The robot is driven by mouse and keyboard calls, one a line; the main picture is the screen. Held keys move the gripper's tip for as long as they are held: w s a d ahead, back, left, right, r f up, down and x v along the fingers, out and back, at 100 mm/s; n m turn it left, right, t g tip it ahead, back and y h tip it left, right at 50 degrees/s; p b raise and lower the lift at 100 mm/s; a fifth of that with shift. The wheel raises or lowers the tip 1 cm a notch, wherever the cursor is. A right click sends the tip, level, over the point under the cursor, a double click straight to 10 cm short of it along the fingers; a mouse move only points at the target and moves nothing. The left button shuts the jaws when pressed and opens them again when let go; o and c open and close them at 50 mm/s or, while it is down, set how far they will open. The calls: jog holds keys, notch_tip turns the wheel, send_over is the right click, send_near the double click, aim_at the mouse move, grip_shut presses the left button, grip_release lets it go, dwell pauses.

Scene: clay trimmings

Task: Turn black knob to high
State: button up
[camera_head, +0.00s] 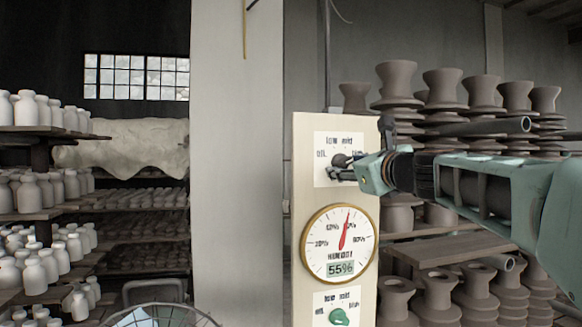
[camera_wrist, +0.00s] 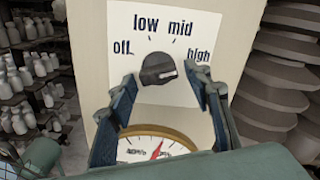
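The black knob (camera_wrist: 158,68) sits on a white dial plate (camera_wrist: 205,20) marked off, low, mid and high. Its white mark is at its lower right, on the side of the "high" label but lower than the word. In the head view the black knob (camera_head: 341,159) shows partly, just left of my gripper (camera_head: 354,174). In the wrist view my gripper (camera_wrist: 160,74) is open, one finger left of the knob and one right, with visible gaps. I cannot tell how deep the fingertips reach.
A round humidity gauge (camera_head: 340,243) reading 55% is below the black knob on the cream panel (camera_head: 302,190). A green knob (camera_head: 340,317) is under the gauge. Shelves of clay pots (camera_head: 440,85) stand behind at right, white bottles (camera_head: 35,110) at left.

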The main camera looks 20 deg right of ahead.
jog(key=shift+s, duration=0.1)
jog(key=s, duration=1.2)
jog(key=shift+d, duration=0.2)
jog(key=shift+w, duration=0.1)
